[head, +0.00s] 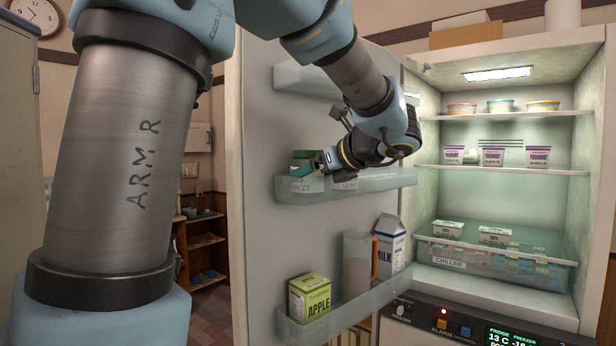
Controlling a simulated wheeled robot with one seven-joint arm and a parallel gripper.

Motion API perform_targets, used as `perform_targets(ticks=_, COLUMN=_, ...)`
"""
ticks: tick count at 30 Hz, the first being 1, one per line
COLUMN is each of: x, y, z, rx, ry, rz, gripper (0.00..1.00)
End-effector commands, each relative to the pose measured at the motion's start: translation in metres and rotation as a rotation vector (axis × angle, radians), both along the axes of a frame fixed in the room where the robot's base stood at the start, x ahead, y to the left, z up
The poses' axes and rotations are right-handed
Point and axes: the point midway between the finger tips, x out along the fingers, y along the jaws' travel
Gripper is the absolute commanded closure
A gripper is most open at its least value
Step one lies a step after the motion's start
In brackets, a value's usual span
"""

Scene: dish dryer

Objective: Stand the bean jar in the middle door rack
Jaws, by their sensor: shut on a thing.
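The bean jar (308,155) is at the left end of the middle door rack (378,181), with its dark green top showing above the rack's front wall. It looks upright, but its lower part is behind that wall, and I cannot tell whether its base touches the rack floor. My gripper (308,166) reaches in from the right, level with the rack, and is shut on the jar. The fingers and the wall hide much of the jar.
The lower door rack (345,312) holds an apple carton (310,298), a clear jug (357,265) and a milk carton (389,243). An upper door rack (300,77) is above. Fridge shelves (505,170) hold yoghurt pots and tubs. The middle rack's right part looks mostly free.

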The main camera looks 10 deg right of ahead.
Motion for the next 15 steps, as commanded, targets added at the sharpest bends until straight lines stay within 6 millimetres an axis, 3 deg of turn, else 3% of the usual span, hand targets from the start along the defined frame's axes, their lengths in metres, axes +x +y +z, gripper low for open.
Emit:
perform_targets(ticks=4, x=0.0001, y=0.0001, z=-0.0028, rx=0.001, ry=-0.001, rz=0.000, gripper=1.00)
perform_targets(ticks=5, x=0.0000, y=0.0000, z=-0.0026, rx=0.001, ry=0.001, rz=0.000, gripper=0.09)
perform_targets(ticks=8, x=0.0000, y=0.0000, z=-0.0025, rx=0.001, ry=0.001, rz=0.000, gripper=0.00)
perform_targets(ticks=15, x=0.0001, y=0.0000, z=-0.0009, rx=0.000, ry=0.000, rz=0.000, gripper=0.00)
